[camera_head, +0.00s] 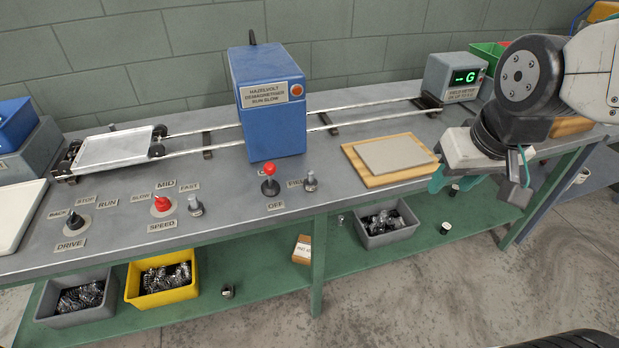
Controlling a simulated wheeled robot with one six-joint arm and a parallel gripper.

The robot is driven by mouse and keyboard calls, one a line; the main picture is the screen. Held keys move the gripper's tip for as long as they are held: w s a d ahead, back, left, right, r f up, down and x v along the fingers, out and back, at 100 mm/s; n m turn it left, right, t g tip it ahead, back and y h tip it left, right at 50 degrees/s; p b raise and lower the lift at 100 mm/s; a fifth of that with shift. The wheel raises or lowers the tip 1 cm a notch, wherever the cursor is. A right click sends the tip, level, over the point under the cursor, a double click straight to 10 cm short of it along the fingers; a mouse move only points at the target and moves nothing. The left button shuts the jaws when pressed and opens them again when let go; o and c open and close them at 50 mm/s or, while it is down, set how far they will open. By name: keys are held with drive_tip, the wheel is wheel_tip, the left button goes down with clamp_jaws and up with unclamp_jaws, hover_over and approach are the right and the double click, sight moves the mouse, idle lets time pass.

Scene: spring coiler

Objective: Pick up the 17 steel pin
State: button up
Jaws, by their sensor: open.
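No number 17 is clearly legible on any pin. A short steel pin-like piece (310,182) stands on the bench beside a small, partly hidden label whose text I cannot read fully. A similar steel piece (195,206) stands near the red speed knob. Small dark-and-silver cylinders lie on the lower shelf, one (227,291) right of the yellow bin and another (445,228) below my gripper. I cannot tell which is the named pin. My gripper (474,182) is at the bench's right front edge, its teal fingers apart, with nothing visibly held.
A blue demagnetiser (268,105) straddles rails with a tray (115,150) at left. A wooden board with a grey plate (392,153) lies left of my gripper. A red-knobbed lever (269,182) rises from the bench. Bins of metal parts, including the yellow one (163,298), stand below.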

drive_tip(key=w+a+f+n+t+y, duration=0.1)
drive_tip(key=w+a+f+t, duration=0.1)
drive_tip(key=w+a+f, duration=0.4)
drive_tip(key=w+a+f+t, duration=0.2)
drive_tip(key=w+a+f, duration=0.1)
drive_tip(key=w, duration=0.6)
drive_tip(key=n+t+y, duration=0.2)
drive_tip(key=t+y, duration=0.1)
drive_tip(key=t, duration=0.2)
approach(312, 179)
drive_tip(key=x, duration=0.5)
drive_tip(key=shift+d+r, duration=0.1)
drive_tip(key=shift+d, duration=0.1)
drive_tip(key=x, duration=0.8)
drive_tip(key=shift+s+a, duration=0.1)
drive_tip(key=shift+a, duration=0.1)
drive_tip(key=shift+c, duration=0.3)
clamp_jaws()
